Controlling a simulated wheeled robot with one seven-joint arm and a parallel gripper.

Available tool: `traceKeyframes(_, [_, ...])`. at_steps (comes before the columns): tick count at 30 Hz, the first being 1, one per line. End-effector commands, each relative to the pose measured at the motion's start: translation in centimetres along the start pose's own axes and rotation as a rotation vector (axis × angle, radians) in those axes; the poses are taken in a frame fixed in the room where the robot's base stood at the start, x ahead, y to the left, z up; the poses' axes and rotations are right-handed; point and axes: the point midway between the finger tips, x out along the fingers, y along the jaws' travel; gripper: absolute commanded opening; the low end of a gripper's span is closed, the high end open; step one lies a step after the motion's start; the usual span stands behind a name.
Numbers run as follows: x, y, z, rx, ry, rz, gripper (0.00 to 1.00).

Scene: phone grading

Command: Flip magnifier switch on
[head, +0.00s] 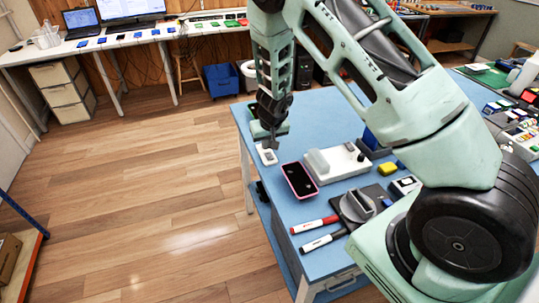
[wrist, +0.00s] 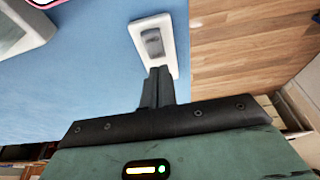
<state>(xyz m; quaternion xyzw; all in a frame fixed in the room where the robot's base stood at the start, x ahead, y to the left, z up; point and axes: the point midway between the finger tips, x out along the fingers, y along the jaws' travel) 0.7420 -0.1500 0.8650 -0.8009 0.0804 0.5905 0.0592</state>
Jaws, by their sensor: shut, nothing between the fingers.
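The switch (head: 267,155) is a small white plate with a grey rocker, lying near the left edge of the blue table. It also shows in the wrist view (wrist: 152,41), at upper middle. My gripper (head: 273,142) is shut and empty, pointing down at the switch. In the wrist view its closed fingertips (wrist: 158,72) overlap the near end of the white plate, just short of the grey rocker. I cannot tell whether they touch it. I cannot make out a magnifier.
On the blue table (head: 338,197), a pink-edged phone (head: 299,180) and a white device (head: 336,162) lie right of the switch. Red (head: 314,224) and black (head: 323,240) markers lie nearer. Wooden floor is open at left.

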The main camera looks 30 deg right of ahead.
Motion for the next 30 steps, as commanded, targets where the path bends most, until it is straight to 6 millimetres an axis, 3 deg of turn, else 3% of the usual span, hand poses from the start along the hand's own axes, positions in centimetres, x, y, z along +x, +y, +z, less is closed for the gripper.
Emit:
traceKeyframes(21, [-5.5, 0.0, -1.7, 0.001, 0.0, 0.0, 0.0])
traceKeyframes(30, [-5.8, 0.0, -1.8, 0.0, 0.0, 0.0, 0.0])
